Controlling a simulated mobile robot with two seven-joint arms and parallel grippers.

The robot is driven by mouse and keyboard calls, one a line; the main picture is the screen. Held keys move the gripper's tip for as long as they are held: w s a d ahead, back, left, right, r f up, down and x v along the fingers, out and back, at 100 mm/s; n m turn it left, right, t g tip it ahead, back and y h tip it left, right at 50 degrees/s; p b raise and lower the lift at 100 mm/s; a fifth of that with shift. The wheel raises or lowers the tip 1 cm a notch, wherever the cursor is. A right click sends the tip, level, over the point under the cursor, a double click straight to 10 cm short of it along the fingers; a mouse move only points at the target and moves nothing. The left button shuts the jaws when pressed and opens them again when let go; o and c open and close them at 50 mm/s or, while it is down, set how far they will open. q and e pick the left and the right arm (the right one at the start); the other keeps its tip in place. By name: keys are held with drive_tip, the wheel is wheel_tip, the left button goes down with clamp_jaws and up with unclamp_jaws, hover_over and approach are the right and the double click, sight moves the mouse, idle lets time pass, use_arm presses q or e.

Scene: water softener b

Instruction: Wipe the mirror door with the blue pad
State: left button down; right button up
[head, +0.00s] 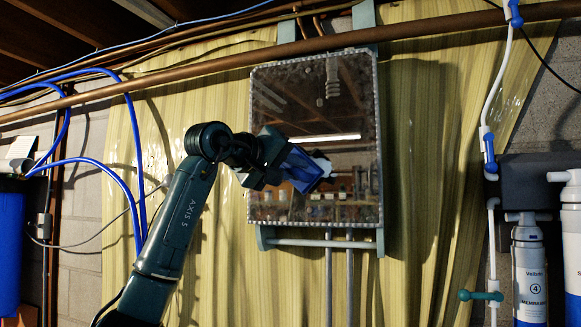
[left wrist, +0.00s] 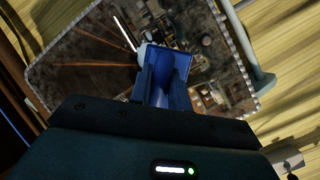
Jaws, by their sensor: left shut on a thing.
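The mirror door (head: 350,115) hangs upright on the wall, right of the middle in the head view, with a pale beaded rim. It reflects the room and a bright strip light. My left gripper (head: 284,168) is in front of its lower left part, shut on the blue pad (head: 303,172). The left wrist view also shows the blue pad (left wrist: 177,60) between the fingers, with the mirror door (left wrist: 85,70) close behind it. I cannot tell whether the pad touches the glass. My right gripper is not in view.
A pale rail (head: 320,242) runs under the mirror door, with pipes below. A copper pipe (head: 200,73) crosses above. Blue hoses (head: 118,178) hang at the left. White filter cartridges (head: 529,265) stand at the right. A yellow-green curtain (head: 430,200) hangs behind.

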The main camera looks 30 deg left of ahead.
sight(315, 168)
use_arm(q)
drive_tip(key=shift+w+a, duration=0.2)
drive_tip(key=shift+w, duration=0.7)
idle(0.6)
drive_tip(key=shift+d, duration=0.1)
drive_tip(key=shift+w+d, duration=0.25)
drive_tip(key=shift+d, duration=0.7)
drive_tip(key=shift+w+d, duration=0.2)
drive_tip(key=shift+d, duration=0.7)
drive_tip(key=shift+d, duration=0.1)
drive_tip(key=shift+w+d, duration=0.25)
drive_tip(key=shift+d, duration=0.6)
drive_tip(key=shift+w+d, duration=0.25)
drive_tip(key=shift+d, duration=0.6)
drive_tip(key=shift+s+a, duration=0.3)
drive_tip(key=shift+a, duration=1)
drive_tip(key=shift+s+a, duration=0.35)
drive_tip(key=shift+a, duration=0.9)
drive_tip(key=shift+s+a, duration=0.3)
drive_tip(key=shift+a, duration=1)
drive_tip(key=shift+d, duration=0.1)
